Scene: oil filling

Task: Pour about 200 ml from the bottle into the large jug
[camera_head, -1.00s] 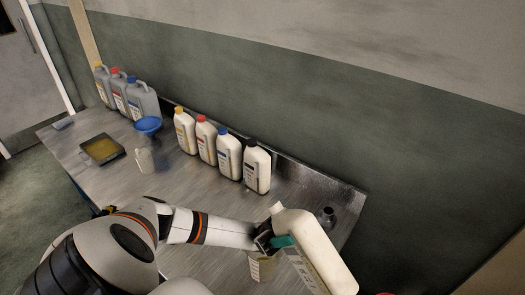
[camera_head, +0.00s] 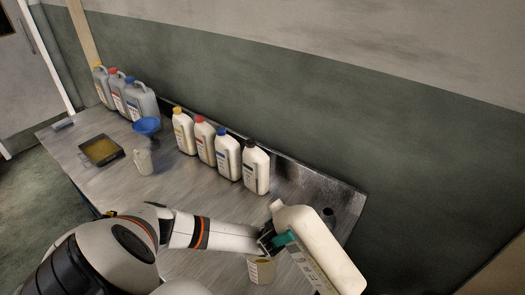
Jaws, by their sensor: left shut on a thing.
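A cream-white bottle (camera_head: 318,243) is held by my left gripper (camera_head: 283,240), which is shut on it. The bottle is strongly tilted, with its mouth at the upper left near the gripper. A pale jug (camera_head: 261,271) stands on the table below the bottle's neck; the arm and bottle partly hide it. No liquid stream can be made out. A smaller pale jug (camera_head: 144,162) stands farther left on the table. My right gripper is not in view.
Several white bottles (camera_head: 205,141) with coloured caps line the wall, and grey canisters (camera_head: 140,100) stand at the far left. A blue funnel (camera_head: 147,126) and a shallow tray (camera_head: 119,154) of yellowish liquid are on the metal table (camera_head: 200,190). A small dark object (camera_head: 329,214) lies behind the bottle.

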